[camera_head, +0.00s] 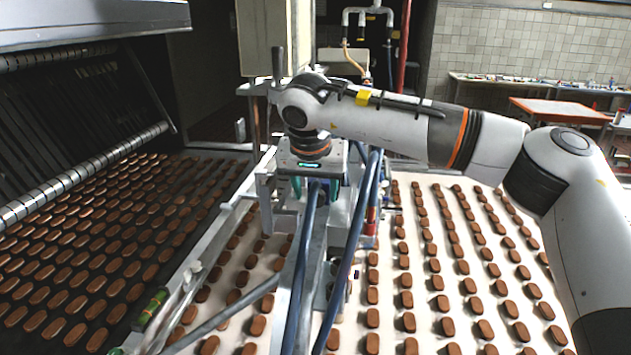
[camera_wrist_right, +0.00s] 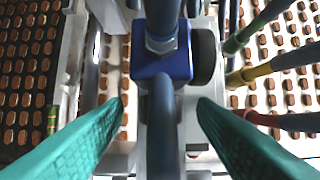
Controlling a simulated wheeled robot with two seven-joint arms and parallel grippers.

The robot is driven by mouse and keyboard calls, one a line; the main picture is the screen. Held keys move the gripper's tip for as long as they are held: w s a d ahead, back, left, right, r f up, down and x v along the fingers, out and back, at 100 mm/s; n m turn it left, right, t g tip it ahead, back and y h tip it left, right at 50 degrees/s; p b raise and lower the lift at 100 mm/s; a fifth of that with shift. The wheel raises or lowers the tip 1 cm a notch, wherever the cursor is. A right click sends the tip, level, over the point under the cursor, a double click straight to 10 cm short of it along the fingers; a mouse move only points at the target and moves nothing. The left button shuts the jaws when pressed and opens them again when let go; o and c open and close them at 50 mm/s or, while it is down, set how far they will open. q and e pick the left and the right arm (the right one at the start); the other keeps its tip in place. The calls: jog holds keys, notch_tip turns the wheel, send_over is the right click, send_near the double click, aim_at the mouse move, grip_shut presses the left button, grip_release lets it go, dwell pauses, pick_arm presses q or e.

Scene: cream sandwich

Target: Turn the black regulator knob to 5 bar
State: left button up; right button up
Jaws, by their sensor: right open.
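The black regulator knob (camera_wrist_right: 204,56) shows in the right wrist view, on the right side of a blue regulator body (camera_wrist_right: 161,62). My right gripper (camera_wrist_right: 162,104) is open, with its two teal fingers apart and nothing shut between them. The knob lies beyond the fingertips, up and right of their midpoint. A thick blue hose passes between the fingers in this view. In the head view my right gripper (camera_head: 315,190) points down over the machine frame, and the knob is hidden there. No pressure gauge reading can be made out. My left gripper is not in view.
Blue hoses (camera_head: 352,250) run close to the gripper. Conveyors with rows of brown biscuits (camera_head: 405,282) lie on both sides.

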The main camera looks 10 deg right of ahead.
jog(key=shift+w+f, duration=0.1)
jog(key=shift+f, duration=0.2)
jog(key=shift+d+f, duration=0.1)
jog(key=shift+f, duration=0.1)
jog(key=c, duration=1)
jog(key=shift+o, duration=0.2)
jog(key=y+b, duration=0.1)
jog(key=b, duration=0.2)
jog(key=t+y+b, duration=0.1)
jog(key=b, duration=0.2)
jog(key=f+t+y+b, duration=0.1)
jog(key=y+b, duration=0.1)
jog(key=b, duration=0.1)
jog(key=shift+d+m, duration=0.35)
jog(key=shift+m, duration=0.05)
jog(key=shift+s+r+y+b, duration=0.25)
jog(key=shift+y+b, duration=0.25)
jog(key=shift+b, duration=0.3)
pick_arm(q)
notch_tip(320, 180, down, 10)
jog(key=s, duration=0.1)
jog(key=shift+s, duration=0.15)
pick_arm(e)
jog(key=shift+r, duration=0.1)
jog(key=o, duration=1)
jog(key=shift+c, duration=0.2)
